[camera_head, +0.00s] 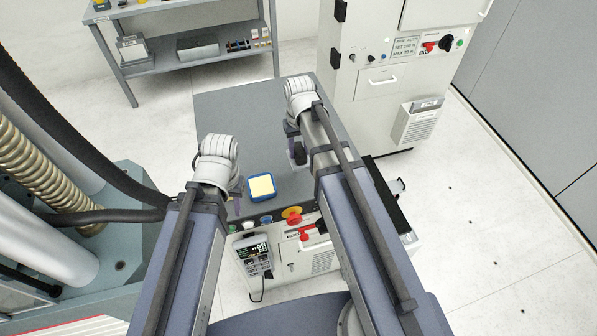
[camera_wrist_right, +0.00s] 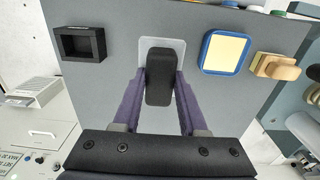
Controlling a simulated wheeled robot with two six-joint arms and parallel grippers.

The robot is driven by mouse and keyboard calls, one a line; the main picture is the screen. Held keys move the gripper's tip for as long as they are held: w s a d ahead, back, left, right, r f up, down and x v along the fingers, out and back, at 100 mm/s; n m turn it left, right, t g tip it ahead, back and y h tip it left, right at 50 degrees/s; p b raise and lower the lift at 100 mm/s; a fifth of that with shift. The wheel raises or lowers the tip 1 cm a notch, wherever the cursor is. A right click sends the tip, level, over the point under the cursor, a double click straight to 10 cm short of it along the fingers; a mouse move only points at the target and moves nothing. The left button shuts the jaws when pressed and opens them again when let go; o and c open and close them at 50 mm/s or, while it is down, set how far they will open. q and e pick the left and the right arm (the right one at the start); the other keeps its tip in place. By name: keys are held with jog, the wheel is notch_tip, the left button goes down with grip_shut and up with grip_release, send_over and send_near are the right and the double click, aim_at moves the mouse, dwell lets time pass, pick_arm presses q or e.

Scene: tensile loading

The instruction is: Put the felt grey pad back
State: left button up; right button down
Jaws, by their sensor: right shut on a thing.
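A dark grey block-shaped pad (camera_wrist_right: 159,78) is held between the two purple fingers of my right gripper (camera_wrist_right: 160,88). In the right wrist view it is over a light grey rounded square (camera_wrist_right: 178,47) on the table; I cannot tell whether it touches it. In the head view the pad (camera_head: 299,154) shows dark below my right wrist. My left gripper (camera_head: 236,190) is above the table's left side, left of the blue-rimmed tray; its fingers are too small to read.
A blue tray with a yellow pad (camera_head: 261,186) lies on the grey table (camera_head: 225,112). The right wrist view shows a black open holder (camera_wrist_right: 80,44) at left and a wooden block (camera_wrist_right: 276,67) at right. The table's far part is clear.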

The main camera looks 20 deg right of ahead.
notch_tip(320, 180, down, 10)
jog(key=b, duration=0.9)
jog(key=shift+w+r, duration=0.1)
jog(key=shift+r, duration=0.2)
jog(key=shift+c, duration=2.2)
grip_release()
